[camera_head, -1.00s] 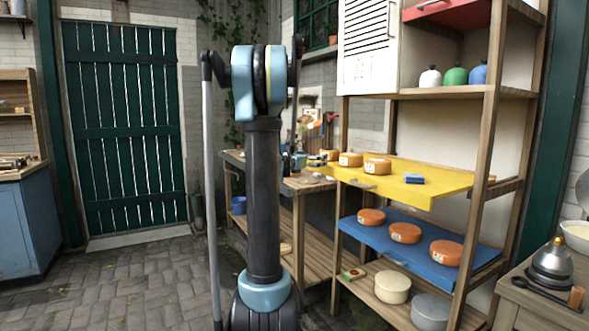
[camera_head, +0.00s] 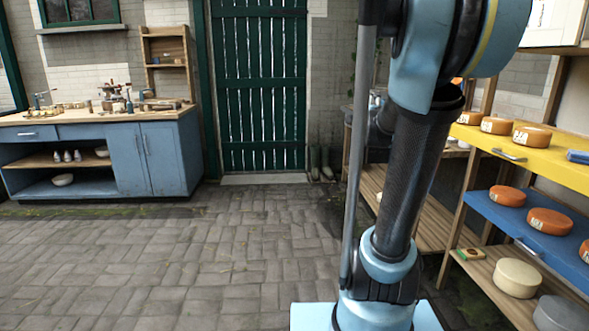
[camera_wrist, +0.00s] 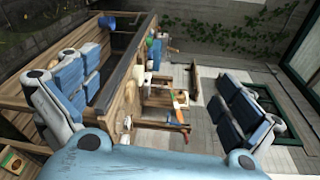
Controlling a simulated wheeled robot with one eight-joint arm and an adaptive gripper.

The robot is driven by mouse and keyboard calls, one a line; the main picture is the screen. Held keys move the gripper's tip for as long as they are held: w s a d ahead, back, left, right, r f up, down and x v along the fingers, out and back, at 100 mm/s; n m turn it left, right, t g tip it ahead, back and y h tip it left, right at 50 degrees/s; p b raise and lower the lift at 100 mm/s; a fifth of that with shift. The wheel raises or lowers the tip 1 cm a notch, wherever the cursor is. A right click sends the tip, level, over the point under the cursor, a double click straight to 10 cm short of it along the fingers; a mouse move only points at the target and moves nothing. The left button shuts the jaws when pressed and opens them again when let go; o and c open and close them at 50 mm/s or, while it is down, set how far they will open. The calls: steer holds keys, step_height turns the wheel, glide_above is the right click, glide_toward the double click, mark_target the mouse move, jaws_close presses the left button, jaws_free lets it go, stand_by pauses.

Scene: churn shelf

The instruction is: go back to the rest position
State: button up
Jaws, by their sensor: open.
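My gripper (camera_wrist: 158,80) shows in the wrist view with its two blue-padded fingers wide apart, one at the left and one at the right. Nothing is held between them. Beyond the gap lie a wooden workbench with tools and a pale brick wall, seen tilted. In the head view my arm stands tall right of the middle and runs out at the top edge. The gripper itself is outside that view.
At the right, a wooden shelf has a yellow board (camera_head: 567,168) and a blue board (camera_head: 485,203), both carrying orange cheeses (camera_head: 533,136). The paved floor (camera_head: 220,245) between is clear.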

steer(key=s+a+f+n+g+y, duration=0.2)
steer(key=s+a+f+n+g, duration=0.1)
steer(key=s+a+f+n, duration=0.4)
steer(key=s+a+f+n+g+y, duration=0.2)
steer(key=s+a+f+n+g, duration=0.3)
steer(key=s+f, duration=0.35)
steer(key=s+d+f+n+g+h, duration=0.1)
steer(key=s+d+f+n+g, duration=0.1)
steer(key=s+f, duration=0.5)
steer(key=s+d+f+n+g+h, duration=0.1)
steer(key=s+f+n+g, duration=0.3)
steer(key=s, duration=1.1)
step_height(320, 180, down, 3)
steer(key=n, duration=0.3)
steer(key=shift+s+d+r+g+h, duration=0.15)
steer(key=shift+d+g+h, duration=0.15)
steer(key=shift+d, duration=0.05)
steer(key=shift+w+f, duration=0.2)
steer(key=shift+w, duration=0.3)
steer(key=shift+c, duration=0.6)
